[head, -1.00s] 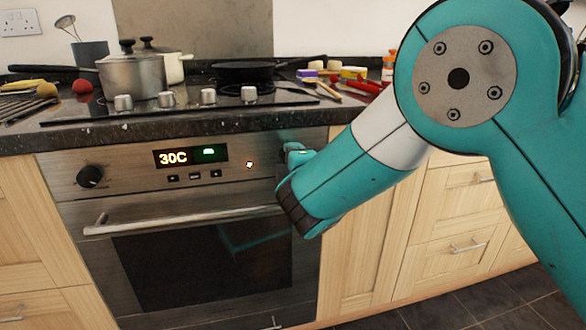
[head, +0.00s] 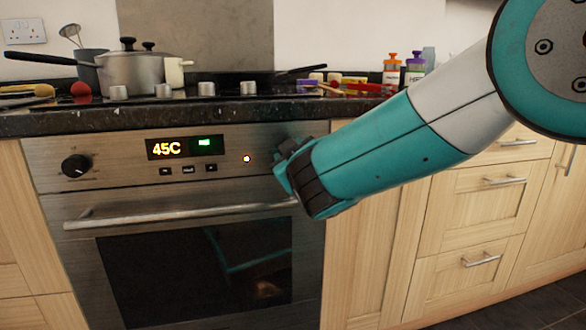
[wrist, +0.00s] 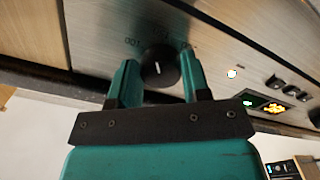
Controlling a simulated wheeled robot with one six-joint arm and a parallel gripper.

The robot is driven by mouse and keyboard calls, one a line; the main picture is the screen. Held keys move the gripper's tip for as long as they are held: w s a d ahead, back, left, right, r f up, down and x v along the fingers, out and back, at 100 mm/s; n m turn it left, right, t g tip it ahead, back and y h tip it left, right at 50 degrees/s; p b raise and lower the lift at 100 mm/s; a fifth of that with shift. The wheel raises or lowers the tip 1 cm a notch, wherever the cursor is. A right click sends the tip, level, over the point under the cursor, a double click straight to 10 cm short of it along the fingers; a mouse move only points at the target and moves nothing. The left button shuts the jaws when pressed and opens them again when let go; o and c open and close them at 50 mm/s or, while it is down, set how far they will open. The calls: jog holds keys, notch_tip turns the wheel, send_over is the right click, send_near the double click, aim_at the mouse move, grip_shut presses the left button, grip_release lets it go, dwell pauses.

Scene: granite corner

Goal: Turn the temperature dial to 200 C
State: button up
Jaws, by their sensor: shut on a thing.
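The oven's temperature dial (wrist: 158,66) is a round black knob with a white pointer line, seen in the wrist view with printed marks around it. My gripper (wrist: 157,75) is shut on it, one teal finger on each side. In the head view my gripper (head: 290,168) is at the right end of the oven panel and hides this dial. The oven display (head: 172,148) reads 45C in orange, with a green symbol beside it. It also shows in the wrist view (wrist: 264,105), turned over and too small to read.
A second black knob (head: 77,166) is at the panel's left end. The oven door handle (head: 180,213) runs just below the panel. The dark worktop edge (head: 200,118) juts above, with a pot (head: 132,72) and other items on it. Wooden drawers (head: 475,210) stand right.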

jog(key=m+b, duration=0.4)
jog(key=m, duration=0.1)
jog(key=m+b, duration=0.2)
jog(key=shift+a+f+b, duration=0.1)
jog(key=shift+f+b, duration=0.25)
jog(key=shift+a+r+m+b, duration=0.1)
jog(key=shift+m+b, duration=0.9)
jog(key=shift+m, duration=0.4)
jog(key=shift+r+m+b, duration=0.1)
jog(key=shift+m+b, duration=0.85)
jog(key=shift+m, duration=0.45)
jog(key=o, duration=0.9)
jog(key=shift+r, duration=0.1)
jog(key=p+v, duration=0.2)
jog(key=v, duration=1.5)
jog(key=shift+s+r, duration=0.1)
jog(key=shift+s, duration=0.15)
